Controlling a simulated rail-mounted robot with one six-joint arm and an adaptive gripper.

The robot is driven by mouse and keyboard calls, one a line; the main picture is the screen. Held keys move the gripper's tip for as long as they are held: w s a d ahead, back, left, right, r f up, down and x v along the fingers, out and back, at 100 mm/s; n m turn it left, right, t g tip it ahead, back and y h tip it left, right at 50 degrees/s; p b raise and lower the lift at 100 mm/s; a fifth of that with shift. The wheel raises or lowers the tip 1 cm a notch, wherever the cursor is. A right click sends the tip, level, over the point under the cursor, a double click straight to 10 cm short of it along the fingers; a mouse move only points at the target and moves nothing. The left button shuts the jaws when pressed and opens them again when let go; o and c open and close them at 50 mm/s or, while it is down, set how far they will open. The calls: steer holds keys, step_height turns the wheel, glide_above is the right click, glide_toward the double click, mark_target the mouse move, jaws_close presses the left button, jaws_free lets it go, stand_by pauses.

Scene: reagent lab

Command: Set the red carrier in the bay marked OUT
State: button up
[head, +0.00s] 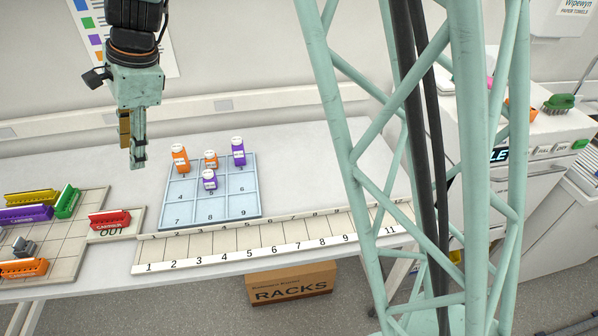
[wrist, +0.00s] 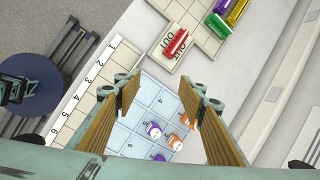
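The red carrier (head: 109,219) sits on the small pale bay plate marked OUT (head: 137,225), at the left of the bench in the head view. It appears upright, with the printed OUT showing in front of it. In the wrist view, the red carrier (wrist: 176,44) lies on the same plate (wrist: 153,62), near the top and beyond my fingers. My gripper (head: 133,150) hangs above the bench, behind and to the right of the carrier, apart from it. In the wrist view, my gripper (wrist: 160,95) has its fingers wide apart with nothing held between them.
Left of the plate, a tiled grid (head: 75,240) holds yellow, purple, green and orange carriers and a grey item. A blue numbered tray (head: 235,202) holds several orange and purple bottles. A numbered strip (head: 270,240) runs along the front. A green lattice column stands right.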

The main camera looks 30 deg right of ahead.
steer(key=s+d+r+n+t+h, duration=0.1)
steer(key=s+d+r+n, duration=0.3)
steer(key=s+d+r, duration=0.45)
steer(key=s+d+r+n+h, duration=0.1)
steer(key=s+d+r+n, duration=0.35)
steer(key=s+d, duration=0.55)
steer(key=s+d+n+h, duration=0.1)
steer(key=s+d+n, duration=0.2)
steer(key=s, duration=0.8)
steer(key=s+d+n+h, duration=0.1)
steer(key=s+d+n, duration=0.2)
steer(key=s+d, duration=0.5)
steer(key=shift+s+d+n+t, duration=0.3)
steer(key=shift+s+n+t, duration=0.1)
steer(key=shift+s, duration=1.65)
steer(key=shift+w, duration=0.1)
step_height(320, 180, down, 5)
steer(key=b, duration=0.5)
steer(key=shift+w+f+b, duration=0.1)
steer(key=shift+b, duration=0.2)
